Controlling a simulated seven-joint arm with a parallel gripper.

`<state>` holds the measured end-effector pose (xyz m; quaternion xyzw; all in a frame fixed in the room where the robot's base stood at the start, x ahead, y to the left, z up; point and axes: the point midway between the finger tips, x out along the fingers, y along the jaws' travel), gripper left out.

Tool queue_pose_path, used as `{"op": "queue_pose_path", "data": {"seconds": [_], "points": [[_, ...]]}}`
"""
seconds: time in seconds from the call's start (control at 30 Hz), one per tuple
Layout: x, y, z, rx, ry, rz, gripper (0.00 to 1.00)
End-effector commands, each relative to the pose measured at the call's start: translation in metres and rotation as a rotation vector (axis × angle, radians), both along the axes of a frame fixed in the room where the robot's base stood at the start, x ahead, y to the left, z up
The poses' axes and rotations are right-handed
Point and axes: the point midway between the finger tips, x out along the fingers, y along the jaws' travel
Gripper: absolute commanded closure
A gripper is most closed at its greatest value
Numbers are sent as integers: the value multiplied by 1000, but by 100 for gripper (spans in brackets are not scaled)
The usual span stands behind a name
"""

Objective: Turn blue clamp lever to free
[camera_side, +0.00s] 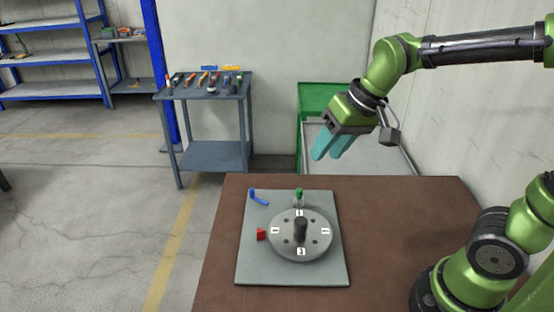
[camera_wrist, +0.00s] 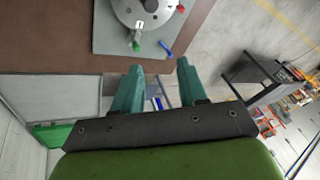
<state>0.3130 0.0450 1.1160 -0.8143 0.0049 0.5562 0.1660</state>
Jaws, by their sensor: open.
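The blue clamp lever (camera_side: 258,197) is at the far left corner of a grey plate (camera_side: 257,271) on the brown table. It also shows in the wrist view (camera_wrist: 166,50), past my fingertips near the plate's corner. A round grey disc (camera_side: 283,249) with numbered labels, holes and a dark central post (camera_side: 300,229) sits on the plate. My gripper (camera_side: 325,157) is in the air above the table's back edge, up and to the right of the lever and apart from it. Its two teal fingers are open with nothing between them; they also show in the wrist view (camera_wrist: 157,75).
A green-topped part (camera_side: 299,196) stands at the disc's back edge and a red block (camera_side: 261,234) at its left. The table's right side (camera_side: 400,220) is clear.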

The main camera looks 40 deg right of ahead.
Motion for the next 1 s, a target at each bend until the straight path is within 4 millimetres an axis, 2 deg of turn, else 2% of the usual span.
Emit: {"op": "queue_pose_path", "data": {"seconds": [0.03,0.17,0.3,0.53,0.67,0.8,1.0], "points": [[20,2,-2,-18,36,34,58],[66,8,-8,-77,110,140,58],[116,15,-23,-148,187,272,58],[186,29,-53,-271,292,519,58],[207,33,-52,-315,308,634,58],[209,35,-31,-330,297,726,58],[205,36,-44,-326,307,764,58]]}}
